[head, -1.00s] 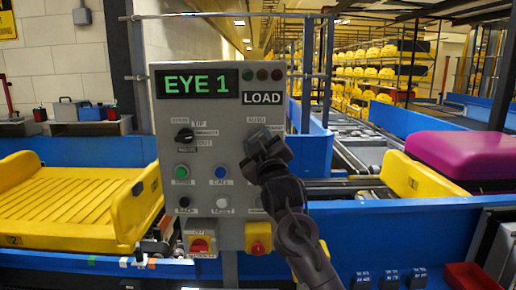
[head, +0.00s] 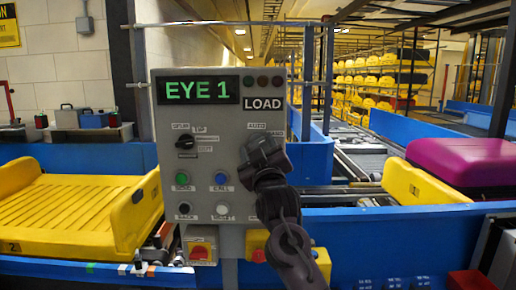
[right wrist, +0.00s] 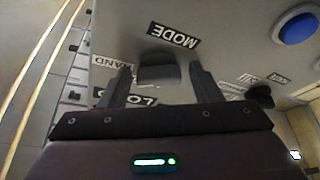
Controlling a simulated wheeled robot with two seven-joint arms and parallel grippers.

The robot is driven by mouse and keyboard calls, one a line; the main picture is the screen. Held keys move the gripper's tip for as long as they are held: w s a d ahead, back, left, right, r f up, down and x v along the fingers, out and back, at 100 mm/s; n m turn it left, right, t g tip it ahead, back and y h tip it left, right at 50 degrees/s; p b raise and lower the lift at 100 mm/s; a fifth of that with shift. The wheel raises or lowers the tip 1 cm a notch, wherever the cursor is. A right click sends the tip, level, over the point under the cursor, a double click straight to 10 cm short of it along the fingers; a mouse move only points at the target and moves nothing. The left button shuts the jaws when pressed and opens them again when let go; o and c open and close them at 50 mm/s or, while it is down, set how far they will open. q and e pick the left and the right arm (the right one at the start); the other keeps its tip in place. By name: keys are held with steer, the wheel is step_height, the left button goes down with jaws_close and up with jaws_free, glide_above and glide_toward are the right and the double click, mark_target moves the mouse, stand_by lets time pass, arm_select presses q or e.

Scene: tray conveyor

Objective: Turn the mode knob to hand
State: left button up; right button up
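The mode knob (right wrist: 160,68) is a dark knob on the grey control panel (head: 215,160), under a MODE label (right wrist: 173,35) in the right wrist view. A HAND label (right wrist: 112,61) shows beside it at the left. My right gripper (head: 260,148) is at the panel's right side and hides the knob in the head view. In the right wrist view its two fingers stand on either side of the knob, with small gaps. Which label the knob points to cannot be told. My left gripper is not in view.
The panel also carries a display (head: 197,89) reading EYE 1, a black selector knob (head: 186,142), several push buttons such as a blue one (head: 221,178), and red-yellow switches below. A yellow tray (head: 75,212) is at left; a purple case (head: 462,158) is at right.

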steer(key=shift+o, duration=0.5)
steer(key=shift+r, duration=0.1)
steer(key=b+v, duration=0.3)
steer(key=v, duration=0.4)
steer(key=shift+s+f, duration=0.2)
steer(key=shift+s, duration=0.15)
